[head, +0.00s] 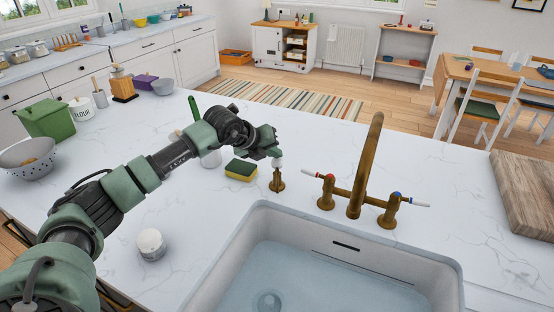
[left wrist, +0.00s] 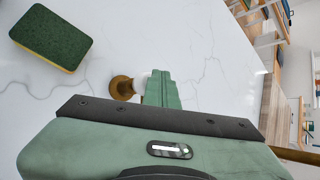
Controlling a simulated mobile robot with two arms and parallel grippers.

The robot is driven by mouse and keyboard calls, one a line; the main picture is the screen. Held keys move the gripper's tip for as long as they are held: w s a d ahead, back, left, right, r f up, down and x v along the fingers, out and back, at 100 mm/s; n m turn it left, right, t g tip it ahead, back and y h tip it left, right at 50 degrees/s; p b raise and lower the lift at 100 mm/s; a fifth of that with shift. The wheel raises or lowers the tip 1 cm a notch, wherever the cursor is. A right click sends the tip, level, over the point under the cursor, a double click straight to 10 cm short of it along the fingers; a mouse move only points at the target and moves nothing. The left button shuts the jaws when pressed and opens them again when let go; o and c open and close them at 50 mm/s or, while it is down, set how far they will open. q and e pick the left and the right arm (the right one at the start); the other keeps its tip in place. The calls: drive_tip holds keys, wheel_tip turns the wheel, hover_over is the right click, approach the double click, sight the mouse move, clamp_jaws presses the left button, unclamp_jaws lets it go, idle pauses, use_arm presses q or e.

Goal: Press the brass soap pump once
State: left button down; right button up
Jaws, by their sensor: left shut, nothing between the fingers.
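The brass soap pump (head: 277,183) stands upright on the white counter, left of the tap and behind the sink's back rim. My left gripper (head: 276,155) points down directly over the pump, and its tip hides the pump's top. Whether they touch cannot be told. In the left wrist view the shut green fingers (left wrist: 162,90) are close together and empty. The pump's round brass base (left wrist: 122,88) shows just left of them there; the rest of the pump is hidden behind the gripper. My right gripper is in neither view.
A yellow-green sponge (head: 241,170) lies left of the pump; it also shows in the left wrist view (left wrist: 52,38). The brass tap (head: 358,185) stands close on the right. The water-filled sink (head: 440,270) is in front. A white lidded jar (head: 151,244) stands by my forearm.

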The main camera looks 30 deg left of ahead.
use_arm(q)
drive_tip(key=shift+s+f+b, duration=0.1)
drive_tip(key=shift+f+b, duration=0.25)
drive_tip(key=shift+f, duration=0.35)
idle(0.3)
drive_tip(key=shift+d+r, duration=0.1)
drive_tip(key=shift+r, duration=0.05)
drive_tip(key=shift+r+p, duration=0.7)
drive_tip(key=shift+r, duration=0.55)
drive_tip(key=shift+r, duration=0.2)
drive_tip(key=shift+r+p, duration=1.3)
drive_tip(key=shift+r, duration=1.05)
